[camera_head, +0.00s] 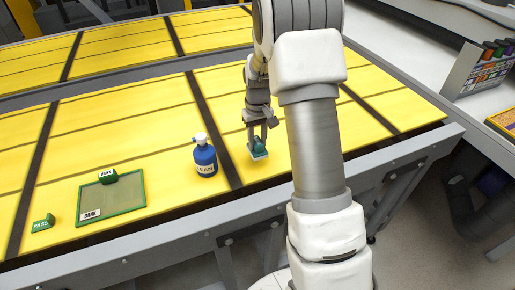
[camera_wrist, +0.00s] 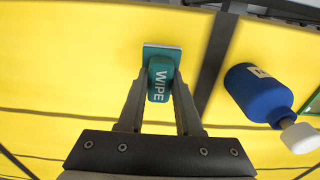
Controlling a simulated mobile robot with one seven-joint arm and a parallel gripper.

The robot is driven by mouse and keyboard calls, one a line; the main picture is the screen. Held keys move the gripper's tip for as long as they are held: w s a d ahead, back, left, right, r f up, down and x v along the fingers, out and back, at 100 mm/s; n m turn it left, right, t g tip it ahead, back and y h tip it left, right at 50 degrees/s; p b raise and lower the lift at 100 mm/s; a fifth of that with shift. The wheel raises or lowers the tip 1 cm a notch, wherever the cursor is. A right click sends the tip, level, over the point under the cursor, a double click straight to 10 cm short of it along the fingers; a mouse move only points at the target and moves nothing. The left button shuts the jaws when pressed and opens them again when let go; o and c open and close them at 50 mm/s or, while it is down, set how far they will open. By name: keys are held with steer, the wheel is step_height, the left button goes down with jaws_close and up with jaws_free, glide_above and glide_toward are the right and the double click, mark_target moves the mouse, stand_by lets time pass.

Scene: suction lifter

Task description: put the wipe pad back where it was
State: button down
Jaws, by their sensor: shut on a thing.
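The wipe pad (camera_head: 259,154) is a teal block with a pale base, and my gripper (camera_head: 258,142) is shut on it over the yellow table. In the wrist view the pad (camera_wrist: 161,78) sits between the two fingertips (camera_wrist: 160,88), with the word WIPE showing along its handle. Its pale base is at the far end. I cannot tell whether the base touches the table or hangs just above it.
A blue bottle (camera_head: 205,162) with a white top stands left of the pad; it also shows in the wrist view (camera_wrist: 258,95). Further left lie a green-edged mat (camera_head: 125,197) with a green block (camera_head: 108,177) at its back edge, and a green PASS block (camera_head: 43,223). The yellow surface around the pad is clear.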

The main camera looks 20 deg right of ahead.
mark_target(257, 150)
steer(key=shift+f, duration=1.85)
steer(key=shift+f, duration=0.1)
steer(key=shift+f, duration=0.15)
steer(key=c, duration=0.6)
jaws_free()
steer(key=shift+r, duration=0.2)
